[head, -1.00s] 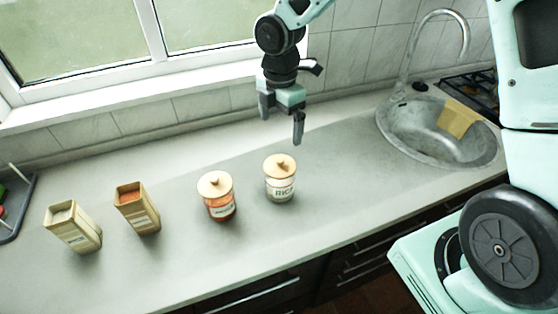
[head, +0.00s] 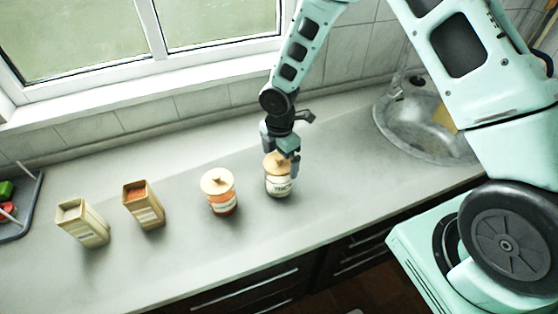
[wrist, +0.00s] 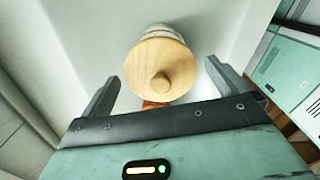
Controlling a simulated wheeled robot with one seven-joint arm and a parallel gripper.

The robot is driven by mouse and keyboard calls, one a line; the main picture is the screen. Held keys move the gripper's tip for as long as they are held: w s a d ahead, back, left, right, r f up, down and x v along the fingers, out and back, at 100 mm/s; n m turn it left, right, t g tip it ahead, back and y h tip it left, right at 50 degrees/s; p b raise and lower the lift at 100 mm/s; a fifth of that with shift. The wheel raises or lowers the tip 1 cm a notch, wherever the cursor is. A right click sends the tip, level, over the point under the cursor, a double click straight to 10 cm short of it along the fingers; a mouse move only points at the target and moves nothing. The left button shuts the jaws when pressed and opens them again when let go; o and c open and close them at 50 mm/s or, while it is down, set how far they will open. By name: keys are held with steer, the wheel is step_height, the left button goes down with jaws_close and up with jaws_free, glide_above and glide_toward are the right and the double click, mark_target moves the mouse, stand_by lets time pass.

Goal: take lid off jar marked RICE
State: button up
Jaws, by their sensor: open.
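The jar marked RICE (head: 279,188) stands upright on the counter with its round wooden lid (wrist: 158,70) on. My gripper (head: 282,158) is open right above the jar and partly hides the lid in the head view. In the wrist view my gripper (wrist: 160,85) has its two fingers apart on either side of the lid, with nothing held. I cannot tell how far above the lid the fingertips are.
Two open rectangular tins (head: 82,226) (head: 144,207) stand further left, and a dark tray (head: 20,215) is at the far left. The sink (head: 405,135) is at the right. The counter (head: 180,265) in front is clear.

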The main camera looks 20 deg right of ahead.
steer(key=c, duration=0.9)
step_height(320, 180, up, 10)
steer(key=b, duration=0.2)
steer(key=shift+f+b, duration=0.2)
steer(key=shift+b, duration=0.15)
steer(key=s+d+f+b, duration=0.3)
steer(key=d+f+b, duration=0.3)
steer(key=d+b, duration=0.2)
steer(key=b, duration=0.6)
glide_above(335, 192)
step_height(335, 192, down, 10)
steer(key=shift+f, duration=2.05)
